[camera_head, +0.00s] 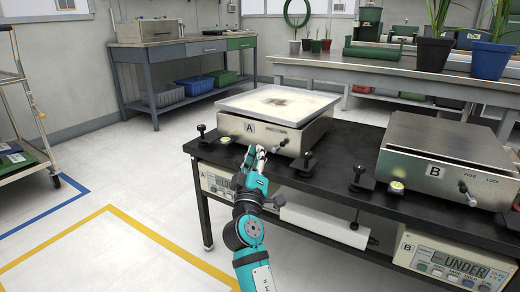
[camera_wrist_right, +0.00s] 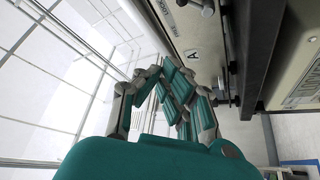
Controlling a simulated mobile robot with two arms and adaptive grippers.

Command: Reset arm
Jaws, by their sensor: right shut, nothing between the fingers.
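My right gripper (camera_head: 257,155) is shut and empty in the head view, just in front of scale A (camera_head: 262,133) at the black table's front edge. Whether it touches the scale or table, I cannot tell. In the right wrist view the gripper's fingers (camera_wrist_right: 180,92) are drawn together with nothing between them, beside the table edge and the A-labelled scale front. My left gripper is not in view.
Scale A's pan has a dark patch. Pots with plants (camera_head: 490,58) stand on the back bench. The floor at left is clear, with a cart (camera_head: 25,150) at the far left.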

